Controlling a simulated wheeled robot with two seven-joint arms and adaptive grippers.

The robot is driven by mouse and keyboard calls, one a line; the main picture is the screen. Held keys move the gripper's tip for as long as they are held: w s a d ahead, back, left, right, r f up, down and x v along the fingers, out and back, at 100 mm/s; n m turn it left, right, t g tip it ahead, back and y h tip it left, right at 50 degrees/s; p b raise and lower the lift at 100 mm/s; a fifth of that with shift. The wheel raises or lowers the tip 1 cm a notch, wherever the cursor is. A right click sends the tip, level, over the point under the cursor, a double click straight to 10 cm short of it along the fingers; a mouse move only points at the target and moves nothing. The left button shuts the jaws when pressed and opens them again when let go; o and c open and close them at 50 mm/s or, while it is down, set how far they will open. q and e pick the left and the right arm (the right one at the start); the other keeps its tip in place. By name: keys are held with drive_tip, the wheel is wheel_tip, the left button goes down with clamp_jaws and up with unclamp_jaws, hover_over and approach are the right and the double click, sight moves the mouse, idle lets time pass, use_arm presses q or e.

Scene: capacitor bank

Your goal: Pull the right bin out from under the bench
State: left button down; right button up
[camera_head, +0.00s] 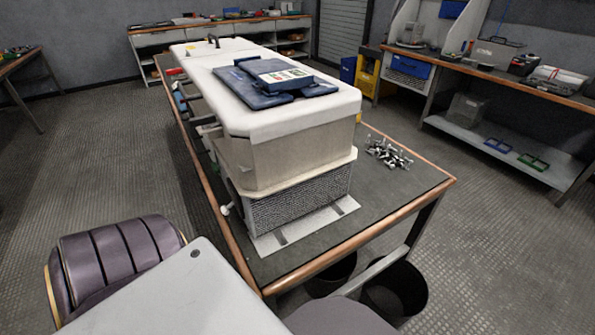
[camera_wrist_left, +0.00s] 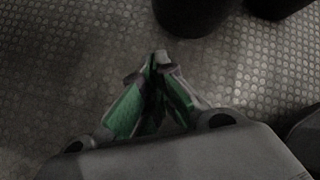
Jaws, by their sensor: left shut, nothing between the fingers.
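Two dark round bins stand on the floor under the near end of the bench in the head view. The right bin (camera_head: 408,291) is black and open-topped, partly below a light grey bar. The left bin (camera_head: 331,278) is partly hidden by the bench edge. The left wrist view shows two dark rounded shapes at its top, a nearer one (camera_wrist_left: 192,14) and another at the top right (camera_wrist_left: 275,6); they look like the bins. My left gripper (camera_wrist_left: 160,60), with green finger pads, is shut and empty above the floor, apart from both. My right gripper is not in view.
The bench (camera_head: 400,195) has a wooden edge and carries a large pale unit (camera_head: 285,160) and loose metal parts (camera_head: 388,153). Its corner leg (camera_head: 424,222) rises beside the right bin. The floor to the right is clear up to a side workbench (camera_head: 500,85).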

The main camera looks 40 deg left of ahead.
sight(306, 283)
use_arm(q)
drive_tip(key=shift+w+d+f+m+h+b, duration=0.15)
drive_tip(key=shift+w+d+m+h+b, duration=0.3)
drive_tip(key=shift+m, duration=0.6)
drive_tip(key=shift+w+d+f+m+h+b, duration=0.1)
drive_tip(key=shift+w+d+f+m+b, duration=0.1)
drive_tip(key=shift+d+m+b, duration=0.5)
drive_tip(key=shift+w+d+f+m+h+b, duration=0.1)
drive_tip(key=shift+w+d+m+h+b, duration=0.2)
drive_tip(key=shift+m+b, duration=0.7)
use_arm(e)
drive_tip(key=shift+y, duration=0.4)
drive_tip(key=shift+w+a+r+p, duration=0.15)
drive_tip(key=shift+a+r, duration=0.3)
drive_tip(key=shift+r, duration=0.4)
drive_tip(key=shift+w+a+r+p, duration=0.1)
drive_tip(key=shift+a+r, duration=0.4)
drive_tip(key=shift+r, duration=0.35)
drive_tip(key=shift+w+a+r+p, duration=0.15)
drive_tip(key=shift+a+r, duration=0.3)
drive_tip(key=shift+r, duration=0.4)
use_arm(q)
drive_tip(key=shift+w+f+m, duration=0.1)
drive_tip(key=shift+f+m, duration=0.05)
drive_tip(key=shift+m, duration=0.2)
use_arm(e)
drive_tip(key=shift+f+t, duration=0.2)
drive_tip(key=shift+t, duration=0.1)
